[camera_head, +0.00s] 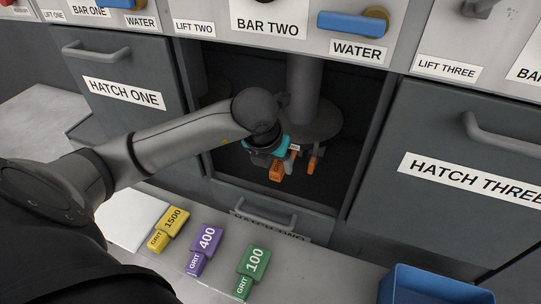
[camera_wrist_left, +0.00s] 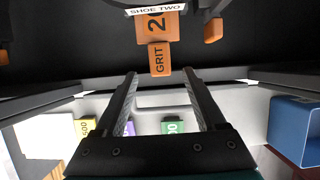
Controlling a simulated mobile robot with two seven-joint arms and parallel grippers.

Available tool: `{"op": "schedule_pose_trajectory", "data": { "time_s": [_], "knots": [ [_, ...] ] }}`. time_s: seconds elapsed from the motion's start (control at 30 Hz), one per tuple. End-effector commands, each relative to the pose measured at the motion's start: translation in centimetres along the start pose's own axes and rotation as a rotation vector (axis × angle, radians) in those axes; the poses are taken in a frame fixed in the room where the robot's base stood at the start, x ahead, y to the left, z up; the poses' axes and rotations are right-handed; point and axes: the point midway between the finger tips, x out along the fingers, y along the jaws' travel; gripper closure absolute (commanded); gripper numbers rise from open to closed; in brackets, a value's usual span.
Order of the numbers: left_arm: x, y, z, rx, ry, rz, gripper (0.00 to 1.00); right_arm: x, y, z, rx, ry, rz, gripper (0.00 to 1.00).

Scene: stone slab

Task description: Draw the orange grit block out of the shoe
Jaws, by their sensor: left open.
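The orange grit block (camera_wrist_left: 158,60) sits in the shoe, whose white SHOE TWO label (camera_wrist_left: 157,10) shows at the top of the left wrist view. The block's GRIT end sticks out toward my left gripper (camera_wrist_left: 160,76). That gripper is open, with one finger on each side of the block's end; I cannot tell whether the fingertips overlap it. In the head view my left gripper (camera_head: 266,158) is inside the dark open bay, close to the orange block (camera_head: 277,172). The wrist hides part of the shoe. My right gripper is not in view.
Yellow (camera_head: 168,229), purple (camera_head: 204,249) and green (camera_head: 252,272) grit blocks lie on the front ledge. A blue bin (camera_head: 435,288) stands to their right. Closed HATCH ONE (camera_head: 122,93) and HATCH THREE (camera_head: 470,180) flank the bay. A round column (camera_head: 304,88) stands inside it.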

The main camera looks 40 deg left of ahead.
Motion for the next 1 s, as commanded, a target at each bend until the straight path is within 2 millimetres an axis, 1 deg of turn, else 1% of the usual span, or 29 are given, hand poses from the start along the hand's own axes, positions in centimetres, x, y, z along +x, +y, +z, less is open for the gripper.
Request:
{"op": "schedule_pose_trajectory", "data": {
  "time_s": [0.03,0.1,0.2,0.3,0.43,0.67,1.0],
  "knots": [
    [1.1,-0.1,-0.1,-0.001,0.003,-0.001,0.28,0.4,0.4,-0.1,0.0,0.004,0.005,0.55],
    [2.2,-0.1,-0.1,0.0,0.002,-0.001,0.28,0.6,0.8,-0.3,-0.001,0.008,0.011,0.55],
    [3.4,-0.1,-0.1,0.0,0.002,-0.002,0.28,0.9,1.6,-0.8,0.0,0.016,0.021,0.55],
    [4.1,-0.1,-0.1,0.001,0.0,-0.001,0.28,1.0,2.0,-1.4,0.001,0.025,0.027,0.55],
    [4.5,0.0,0.0,0.001,0.0,-0.001,0.28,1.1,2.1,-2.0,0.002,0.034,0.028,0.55],
    [4.5,-0.1,0.0,0.002,-0.001,-0.002,0.28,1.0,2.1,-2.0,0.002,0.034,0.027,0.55],
    [4.5,-0.1,0.0,0.002,-0.001,-0.002,0.65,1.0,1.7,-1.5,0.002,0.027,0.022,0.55]
  ]
}}
